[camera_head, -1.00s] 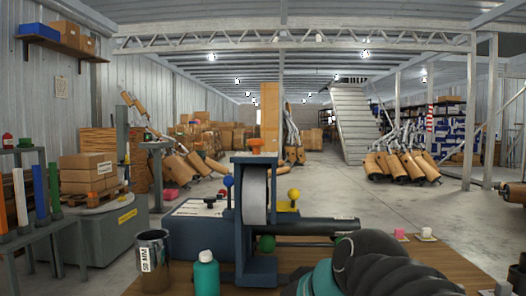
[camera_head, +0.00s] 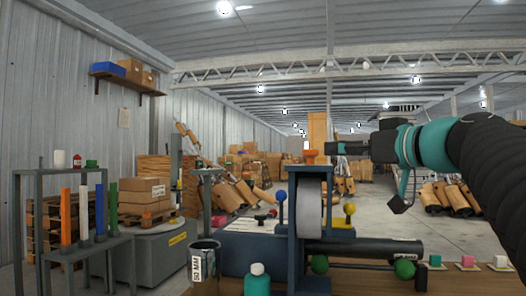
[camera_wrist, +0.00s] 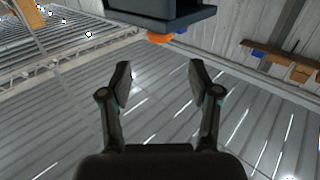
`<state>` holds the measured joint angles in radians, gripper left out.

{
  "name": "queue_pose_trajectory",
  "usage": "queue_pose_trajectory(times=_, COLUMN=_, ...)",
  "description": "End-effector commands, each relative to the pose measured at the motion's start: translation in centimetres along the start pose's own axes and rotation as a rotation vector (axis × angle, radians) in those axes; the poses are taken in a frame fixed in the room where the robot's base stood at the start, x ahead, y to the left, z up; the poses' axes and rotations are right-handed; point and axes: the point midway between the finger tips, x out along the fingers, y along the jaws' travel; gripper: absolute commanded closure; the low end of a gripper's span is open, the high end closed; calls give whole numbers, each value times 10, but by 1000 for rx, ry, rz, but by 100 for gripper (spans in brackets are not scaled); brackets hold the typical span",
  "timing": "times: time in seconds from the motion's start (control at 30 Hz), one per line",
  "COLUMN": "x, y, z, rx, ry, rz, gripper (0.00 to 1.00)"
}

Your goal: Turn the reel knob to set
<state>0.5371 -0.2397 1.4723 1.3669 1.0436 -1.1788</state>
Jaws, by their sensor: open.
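A grey reel (camera_head: 309,205) stands in an upright dark blue frame (camera_head: 293,240) on the bench. An orange knob (camera_head: 311,155) sits on top of the frame. It also shows in the wrist view (camera_wrist: 160,38), partly hidden by a dark plate (camera_wrist: 165,22). A blue ball knob (camera_head: 281,196) is left of the reel and a yellow ball knob (camera_head: 349,209) is right of it. My gripper (camera_head: 338,148) is just right of the orange knob, at about its height. In the wrist view my gripper (camera_wrist: 160,76) is open and empty, with the orange knob beyond the fingertips.
A metal cup marked 50 MM (camera_head: 204,262) and a teal bottle (camera_head: 257,281) stand in front of the reel frame. A dark cylinder (camera_head: 365,249) and green balls (camera_head: 404,269) lie to its right. Small coloured blocks (camera_head: 467,262) sit at the bench's right.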

Motion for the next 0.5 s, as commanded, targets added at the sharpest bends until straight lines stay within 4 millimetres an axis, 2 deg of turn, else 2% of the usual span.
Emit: queue_pose_trajectory(times=0.5, x=87, y=-1, z=-1, rx=2, ry=-1, rz=-2, gripper=38)
